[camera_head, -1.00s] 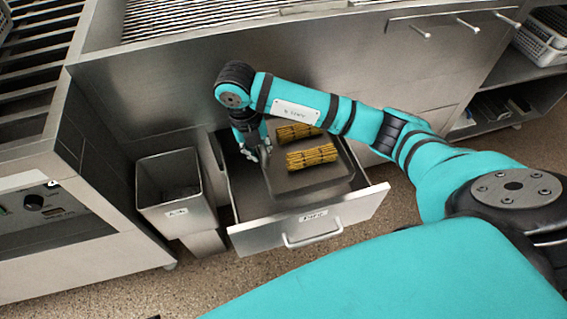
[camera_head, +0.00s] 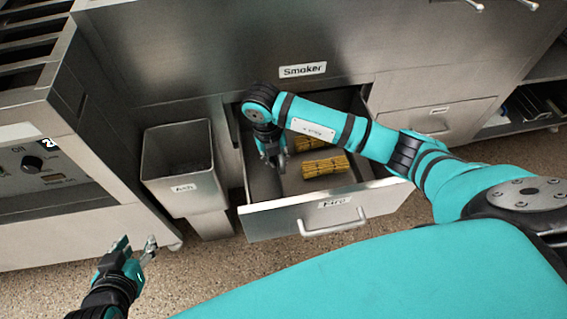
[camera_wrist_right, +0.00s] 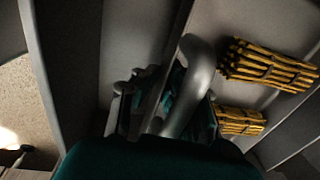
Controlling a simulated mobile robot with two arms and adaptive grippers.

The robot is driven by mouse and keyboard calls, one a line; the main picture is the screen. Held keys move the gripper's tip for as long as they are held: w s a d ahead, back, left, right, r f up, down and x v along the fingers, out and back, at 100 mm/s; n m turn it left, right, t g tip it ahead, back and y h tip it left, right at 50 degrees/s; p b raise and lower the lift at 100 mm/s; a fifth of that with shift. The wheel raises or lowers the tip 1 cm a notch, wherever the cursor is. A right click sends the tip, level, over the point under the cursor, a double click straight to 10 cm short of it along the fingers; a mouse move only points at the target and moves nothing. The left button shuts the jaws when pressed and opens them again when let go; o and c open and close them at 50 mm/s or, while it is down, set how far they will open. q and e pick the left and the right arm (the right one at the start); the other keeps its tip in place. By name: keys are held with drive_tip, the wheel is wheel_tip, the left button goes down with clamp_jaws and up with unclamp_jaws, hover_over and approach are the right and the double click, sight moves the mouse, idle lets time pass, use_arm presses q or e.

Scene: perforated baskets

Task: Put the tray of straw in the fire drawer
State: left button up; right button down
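The drawer labelled "Fire" (camera_head: 260,224) is pulled open. Inside it lies the grey tray (camera_head: 292,180), low between the drawer walls. Two yellow straw bundles (camera_head: 328,167) rest on the tray, one partly hidden behind my right arm; both also show in the right wrist view (camera_wrist_right: 268,66). My right gripper (camera_head: 275,160) points down inside the drawer at the tray's left side. In the right wrist view its fingers (camera_wrist_right: 160,100) are dark and close to the tray's edge; their grip is unclear. My left gripper (camera_head: 137,248) is open and empty, above the floor left of the drawer.
A metal bin labelled "Ash" (camera_head: 183,180) stands just left of the drawer. A cabinet with a knob (camera_head: 32,163) is further left. The "Smoker" front (camera_head: 240,50) rises behind the drawer. The speckled floor (camera_head: 210,275) before the drawer is clear.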

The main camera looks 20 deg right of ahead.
sight(278, 177)
wheel_tip(278, 177, down, 3)
drive_tip(key=shift+r+b, duration=0.1)
drive_tip(key=shift+b, duration=0.2)
wheel_tip(278, 177, down, 3)
drive_tip(key=shift+f+b, duration=0.2)
drive_tip(key=shift+b, duration=0.35)
use_arm(q)
drive_tip(key=w+d+r+t+h, duration=0.1)
drive_tip(key=w+d+r+t, duration=0.1)
drive_tip(key=w+r+t, duration=0.3)
wheel_tip(278, 177, up, 2)
drive_tip(key=shift+d+r+h, duration=0.1)
drive_tip(key=shift+d+h, duration=0.15)
drive_tip(key=shift+h, duration=0.05)
drive_tip(key=shift+w, duration=0.15)
use_arm(e)
drive_tip(key=shift+f, duration=0.1)
drive_tip(key=c, duration=1.5)
unclamp_jaws()
use_arm(q)
drive_tip(key=shift+r+t, duration=0.25)
drive_tip(key=shift+t, duration=0.05)
